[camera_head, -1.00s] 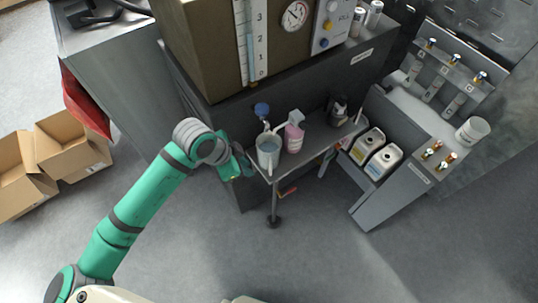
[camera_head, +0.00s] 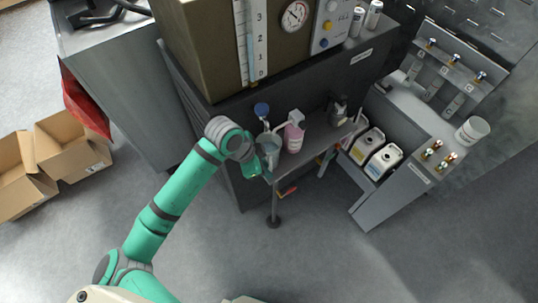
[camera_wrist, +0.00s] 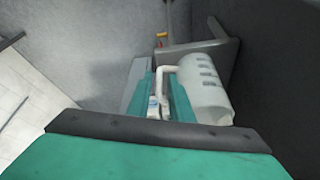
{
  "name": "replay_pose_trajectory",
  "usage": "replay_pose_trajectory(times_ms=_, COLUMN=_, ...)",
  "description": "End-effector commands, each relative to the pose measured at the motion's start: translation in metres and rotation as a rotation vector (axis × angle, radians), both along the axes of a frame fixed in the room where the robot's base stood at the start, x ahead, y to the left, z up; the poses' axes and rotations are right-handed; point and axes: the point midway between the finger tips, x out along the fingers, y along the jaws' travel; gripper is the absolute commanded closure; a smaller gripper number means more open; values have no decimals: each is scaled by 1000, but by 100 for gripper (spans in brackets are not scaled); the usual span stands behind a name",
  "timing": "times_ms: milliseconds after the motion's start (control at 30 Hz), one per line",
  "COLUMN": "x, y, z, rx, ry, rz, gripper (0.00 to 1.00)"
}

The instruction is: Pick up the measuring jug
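The measuring jug (camera_head: 274,146) is a grey-white, see-through vessel near the front left corner of the metal shelf. My gripper (camera_head: 268,163) is at its left front side and partly hides it. In the wrist view the jug (camera_wrist: 207,88) shows with dark slots on its side and a pale handle facing my gripper (camera_wrist: 160,98). The two teal fingers stand apart, one on either side of the handle. The handle is between them, and I cannot tell whether the pads touch it.
A pink bottle (camera_head: 294,137) stands just right of the jug, and a blue knob (camera_head: 262,109) is behind it. A dark bottle (camera_head: 338,111) is farther right. The shelf (camera_head: 312,150) is bare between them. White canisters (camera_head: 384,160) stand lower right. Cardboard boxes (camera_head: 72,146) lie far left.

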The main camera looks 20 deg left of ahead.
Motion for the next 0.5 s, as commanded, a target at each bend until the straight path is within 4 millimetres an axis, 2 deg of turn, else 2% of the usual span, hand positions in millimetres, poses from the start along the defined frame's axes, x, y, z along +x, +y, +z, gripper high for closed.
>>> replay_pose_trajectory(times_ms=200, x=6, y=-8, z=-22, rx=-1, ry=1, rz=1, gripper=80)
replay_pose_trajectory(times_ms=467, x=7, y=-9, z=-25, rx=1, ry=1, rz=1, gripper=80)
replay_pose_trajectory(times_ms=500, x=7, y=-9, z=-25, rx=1, ry=1, rz=1, gripper=83)
